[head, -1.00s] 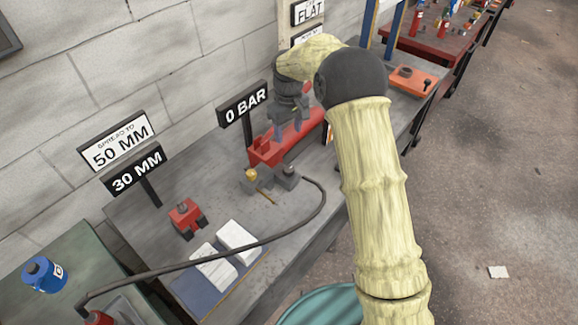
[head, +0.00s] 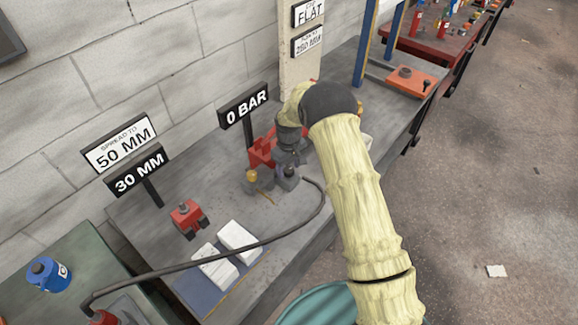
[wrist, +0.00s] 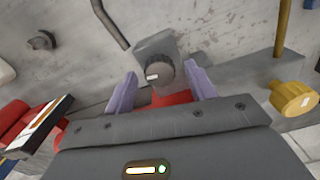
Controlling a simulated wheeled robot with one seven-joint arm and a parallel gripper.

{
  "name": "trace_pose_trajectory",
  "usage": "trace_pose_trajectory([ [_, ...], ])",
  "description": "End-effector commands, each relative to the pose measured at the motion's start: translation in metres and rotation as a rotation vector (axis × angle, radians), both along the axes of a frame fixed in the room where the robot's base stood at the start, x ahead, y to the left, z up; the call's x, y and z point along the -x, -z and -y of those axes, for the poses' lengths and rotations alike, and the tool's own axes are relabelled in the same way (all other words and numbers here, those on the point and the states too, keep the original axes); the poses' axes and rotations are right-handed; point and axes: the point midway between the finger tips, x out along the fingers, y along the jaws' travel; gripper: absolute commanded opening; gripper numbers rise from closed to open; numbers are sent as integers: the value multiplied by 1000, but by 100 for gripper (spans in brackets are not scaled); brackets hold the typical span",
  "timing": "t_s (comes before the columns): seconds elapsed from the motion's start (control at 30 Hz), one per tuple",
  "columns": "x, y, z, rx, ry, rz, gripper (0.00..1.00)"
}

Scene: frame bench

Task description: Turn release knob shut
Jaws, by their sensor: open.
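The release knob (wrist: 158,73) is a dark round knob with a white mark, on a grey block (wrist: 178,45) in the wrist view. My gripper (wrist: 165,82) is open, with one pale purple finger on each side of the knob. I cannot tell whether the fingers touch it. In the head view my gripper (head: 288,163) is low over the grey block (head: 286,183) on the bench, and my wrist partly hides that block.
A yellow knob (wrist: 293,98) is close on the right in the wrist view. A black hose (head: 318,205) curves across the bench. A red tool (head: 187,217), white blocks (head: 238,238) and a "0 BAR" sign (head: 246,106) stand nearby.

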Motion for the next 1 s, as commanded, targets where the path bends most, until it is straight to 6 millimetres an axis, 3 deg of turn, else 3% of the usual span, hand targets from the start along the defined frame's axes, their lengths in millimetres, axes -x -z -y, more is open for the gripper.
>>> trace_pose_trajectory([
  [0.33,-1,6,0,-1,0,2,55],
  [0.57,0,5,0,-1,0,2,12],
  [0.6,0,5,0,-1,0,2,11],
  [1.0,0,6,0,0,53,1,11],
])
